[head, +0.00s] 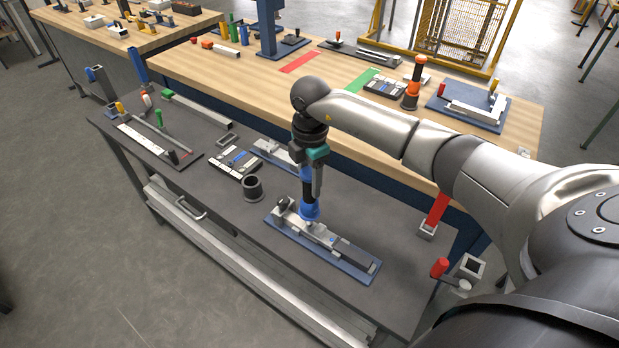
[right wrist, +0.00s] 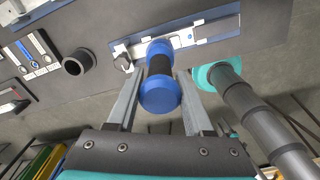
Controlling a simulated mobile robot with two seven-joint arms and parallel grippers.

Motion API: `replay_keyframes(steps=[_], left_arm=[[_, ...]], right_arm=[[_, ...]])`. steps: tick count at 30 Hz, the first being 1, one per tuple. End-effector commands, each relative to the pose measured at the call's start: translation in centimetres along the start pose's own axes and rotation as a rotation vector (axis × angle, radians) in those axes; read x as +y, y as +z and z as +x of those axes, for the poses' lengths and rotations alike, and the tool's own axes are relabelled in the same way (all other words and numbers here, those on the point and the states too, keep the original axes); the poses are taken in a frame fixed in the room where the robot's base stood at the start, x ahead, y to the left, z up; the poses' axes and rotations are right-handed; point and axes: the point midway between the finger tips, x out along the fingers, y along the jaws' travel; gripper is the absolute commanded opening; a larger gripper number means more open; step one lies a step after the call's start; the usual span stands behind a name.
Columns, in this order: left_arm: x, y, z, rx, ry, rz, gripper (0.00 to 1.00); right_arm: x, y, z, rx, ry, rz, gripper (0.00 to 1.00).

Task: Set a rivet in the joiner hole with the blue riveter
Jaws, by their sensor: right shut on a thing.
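The blue riveter (head: 309,211), blue at its ends with a black grip, stands upright in my right gripper (head: 311,190). In the right wrist view the riveter (right wrist: 160,96) lies between the two fingers (right wrist: 158,100). I cannot tell whether the riveter touches the metal. The joiner hole is hidden. The base plate also shows in the right wrist view (right wrist: 221,36). My left gripper is in neither view.
A black round holder (head: 253,189) and a parts tray (head: 235,162) stand left of the work on the dark bench. Another plate with metal parts (head: 275,153) lies behind. A red-handled clamp (head: 439,267) is at the right. An orange riveter (head: 414,85) stands on the wooden bench.

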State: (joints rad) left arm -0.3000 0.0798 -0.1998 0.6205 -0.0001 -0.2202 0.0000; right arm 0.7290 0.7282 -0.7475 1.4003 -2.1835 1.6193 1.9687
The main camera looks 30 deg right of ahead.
Motion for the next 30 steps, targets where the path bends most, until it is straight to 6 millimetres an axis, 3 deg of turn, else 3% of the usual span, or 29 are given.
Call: replay_keyframes(steps=[30], left_arm=[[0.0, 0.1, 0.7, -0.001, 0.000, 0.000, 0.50]], right_arm=[[0.1, 0.0, 1.1, 0.001, 0.003, 0.000, 0.00]])
